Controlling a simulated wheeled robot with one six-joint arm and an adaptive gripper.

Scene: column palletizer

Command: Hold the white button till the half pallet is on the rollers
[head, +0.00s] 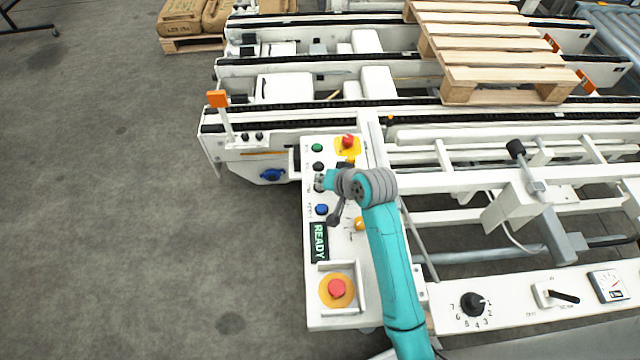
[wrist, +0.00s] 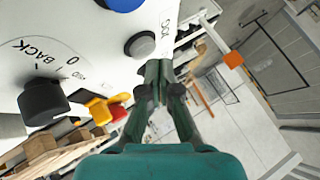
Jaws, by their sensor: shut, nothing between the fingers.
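A pale grey-white button (wrist: 140,44) in a dark ring shows on the white panel in the wrist view; I take it for the white button. My gripper (head: 320,183) is shut and empty over the panel. In the wrist view its fingertips (wrist: 158,68) are close beside the button's edge; I cannot tell whether they touch or press it. In the head view the gripper hides this button. A slatted wooden pallet (head: 490,45) lies on the white chain conveyor (head: 270,125) at the upper right. The rollers (head: 610,22) are at the far right, apart from the pallet.
The control panel (head: 316,280) also carries a blue button (head: 321,210), a green button (head: 317,148), a lit READY display (head: 319,242) and a red stop button (head: 337,288). A black selector knob (wrist: 45,100) is near the gripper. Open floor lies left.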

